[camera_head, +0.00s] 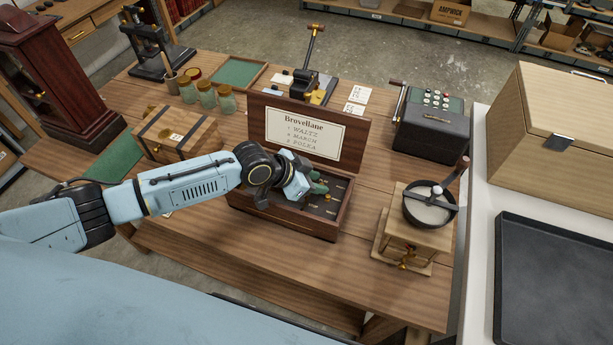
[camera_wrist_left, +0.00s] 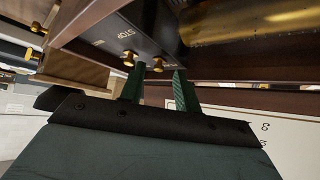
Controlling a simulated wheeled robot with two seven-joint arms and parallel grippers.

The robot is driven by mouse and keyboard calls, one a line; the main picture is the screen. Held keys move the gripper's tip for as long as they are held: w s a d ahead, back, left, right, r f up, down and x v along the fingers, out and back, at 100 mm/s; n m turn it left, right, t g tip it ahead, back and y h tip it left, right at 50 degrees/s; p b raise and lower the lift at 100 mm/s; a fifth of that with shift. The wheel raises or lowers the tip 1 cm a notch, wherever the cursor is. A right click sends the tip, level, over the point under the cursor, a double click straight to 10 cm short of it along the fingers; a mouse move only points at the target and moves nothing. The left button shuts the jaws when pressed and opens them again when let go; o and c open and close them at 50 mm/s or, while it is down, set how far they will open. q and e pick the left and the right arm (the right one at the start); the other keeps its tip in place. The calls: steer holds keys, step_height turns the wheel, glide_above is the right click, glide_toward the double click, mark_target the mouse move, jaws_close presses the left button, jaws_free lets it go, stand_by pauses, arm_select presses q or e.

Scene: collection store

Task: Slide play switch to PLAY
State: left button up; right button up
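The music box (camera_head: 282,215) stands on the wooden table with its lid raised, showing a card (camera_head: 303,133) that reads "Brovellane" and lists three tunes. My left gripper (camera_head: 318,189) reaches into the box from the left. In the left wrist view its two green fingers (camera_wrist_left: 156,80) are apart, with a gap between them. Two small brass knobs (camera_wrist_left: 129,57) stick out of the dark panel near the fingertips, beside the word STOP. The nearer knob (camera_wrist_left: 157,65) appears between the fingertips; contact is unclear. I see no PLAY label. My right gripper is not in view.
A brass cylinder (camera_wrist_left: 245,22) lies close to the fingers. A grinder-like device (camera_head: 418,235) stands right of the box, a dark keyed machine (camera_head: 433,125) behind it. A strapped wooden box (camera_head: 176,134) and glass jars (camera_head: 207,96) stand left. The table front is clear.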

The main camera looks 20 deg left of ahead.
arm_select(q)
steer(key=v, duration=1.3)
steer(key=shift+r, duration=0.1)
